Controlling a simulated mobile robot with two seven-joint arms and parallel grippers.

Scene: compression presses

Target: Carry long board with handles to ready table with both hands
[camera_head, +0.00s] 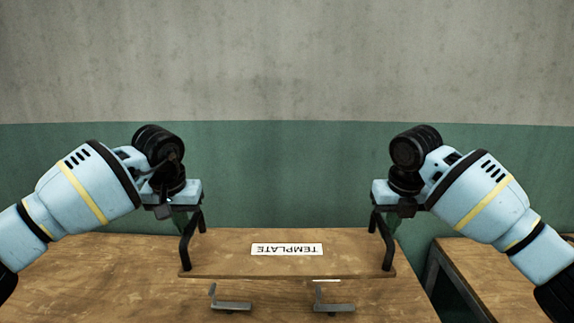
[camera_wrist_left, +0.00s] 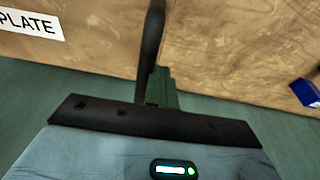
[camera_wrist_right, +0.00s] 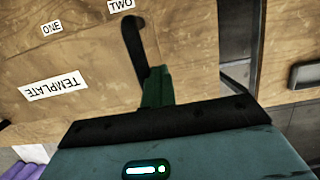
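The long wooden board (camera_head: 225,265) lies level in the middle of the head view, with a white TEMPLATE label (camera_head: 287,249) upside down on it. A black handle stands at each end: the left handle (camera_head: 186,246) and the right handle (camera_head: 387,248). My left gripper (camera_head: 197,218) is at the top of the left handle and appears shut on it; its green fingers (camera_wrist_left: 160,88) meet the handle in the left wrist view. My right gripper (camera_head: 394,222) appears shut on the right handle, also seen in the right wrist view (camera_wrist_right: 155,88). Any gap beneath the board is unclear.
A wooden table (camera_head: 120,285) spreads below and around the board, with two grey metal brackets, left (camera_head: 230,304) and right (camera_head: 331,304), in front. Another wooden table (camera_head: 480,268) stands to the right across a gap. A green and grey wall is behind. ONE (camera_wrist_right: 52,28) and TWO (camera_wrist_right: 121,5) labels show.

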